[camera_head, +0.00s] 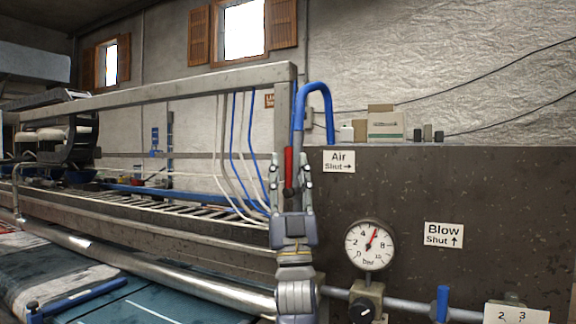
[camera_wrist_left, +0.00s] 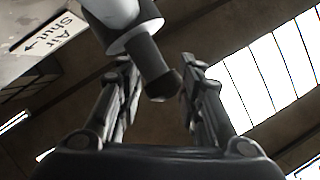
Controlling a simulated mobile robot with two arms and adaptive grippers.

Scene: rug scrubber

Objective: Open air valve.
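The air valve's red handle (camera_head: 289,168) stands upright below the blue hose, left of the "Air Shut →" sign (camera_head: 339,161). My left gripper (camera_head: 291,165) points up there, one finger on each side of the red handle in the head view. The fingers are apart. In the left wrist view, a grey pipe fitting (camera_wrist_left: 148,55) with a dark end shows between and beyond the open fingers (camera_wrist_left: 157,75). I cannot tell whether the fingers touch the handle. The lower valve body is hidden behind my gripper. My right gripper is in neither view.
A pressure gauge (camera_head: 370,245) stands right of my left wrist, above a black knob (camera_head: 362,310). A blue-handled valve (camera_head: 442,303) is on the pipe below the "Blow Shut ↑" sign (camera_head: 443,236). A metal frame beam (camera_head: 160,86) and roller machine fill the left.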

